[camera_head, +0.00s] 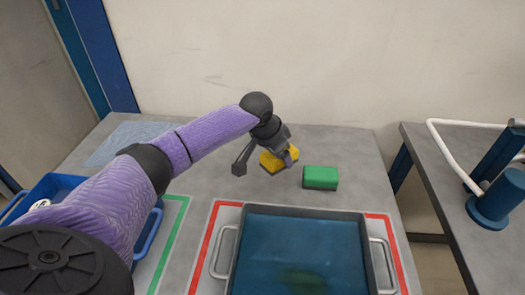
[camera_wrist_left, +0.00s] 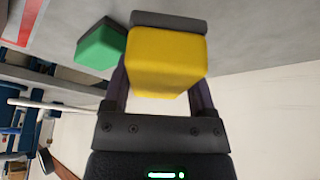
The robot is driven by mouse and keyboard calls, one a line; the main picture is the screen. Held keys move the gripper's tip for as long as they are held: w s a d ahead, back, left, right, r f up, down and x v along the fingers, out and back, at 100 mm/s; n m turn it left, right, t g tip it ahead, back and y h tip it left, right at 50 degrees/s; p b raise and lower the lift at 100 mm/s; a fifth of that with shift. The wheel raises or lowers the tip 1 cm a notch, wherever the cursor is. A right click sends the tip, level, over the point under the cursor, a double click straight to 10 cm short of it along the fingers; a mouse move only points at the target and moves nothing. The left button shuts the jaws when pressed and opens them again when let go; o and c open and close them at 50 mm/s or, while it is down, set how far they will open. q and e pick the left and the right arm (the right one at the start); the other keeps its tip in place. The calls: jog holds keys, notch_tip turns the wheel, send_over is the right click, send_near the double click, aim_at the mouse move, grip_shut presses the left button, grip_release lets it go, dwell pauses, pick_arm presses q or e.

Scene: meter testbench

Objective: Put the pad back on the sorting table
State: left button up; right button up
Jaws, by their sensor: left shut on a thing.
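A yellow pad (camera_head: 273,163) with a dark grey layer is between the fingers of my left gripper (camera_head: 266,160), at the back of the sorting table (camera_head: 345,150). In the left wrist view the yellow pad (camera_wrist_left: 167,62) fills the space between the two fingers, and the gripper is shut on it. I cannot tell whether the pad touches the tabletop. A green pad (camera_head: 320,178) lies on the table just right of it and also shows in the left wrist view (camera_wrist_left: 98,48). My right gripper is not in view.
A grey tray (camera_head: 373,262) with blue liquid stands inside a red outline in front. A blue bin (camera_head: 150,232) stands at left, partly behind my arm. A light blue cloth (camera_head: 128,140) lies back left. A second table (camera_head: 455,155) with a blue fixture stands right, across a gap.

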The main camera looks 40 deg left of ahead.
aim_at(278, 179)
pick_arm(q)
notch_tip(278, 179, down, 6)
jog(key=shift+r+b, duration=0.25)
jog(key=shift+b, duration=0.7)
jog(key=shift+r, duration=0.15)
jog(key=o, duration=1)
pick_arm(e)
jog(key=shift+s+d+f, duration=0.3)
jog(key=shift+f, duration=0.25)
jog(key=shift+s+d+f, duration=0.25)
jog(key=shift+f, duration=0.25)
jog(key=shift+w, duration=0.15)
pick_arm(q)
jog(key=p+v, duration=0.5)
jog(key=v, duration=0.6)
jog(key=shift+s+r+p, duration=0.1)
jog(key=shift+r+p, duration=0.25)
jog(key=shift+p, duration=0.05)
jog(key=shift+s+r, duration=0.15)
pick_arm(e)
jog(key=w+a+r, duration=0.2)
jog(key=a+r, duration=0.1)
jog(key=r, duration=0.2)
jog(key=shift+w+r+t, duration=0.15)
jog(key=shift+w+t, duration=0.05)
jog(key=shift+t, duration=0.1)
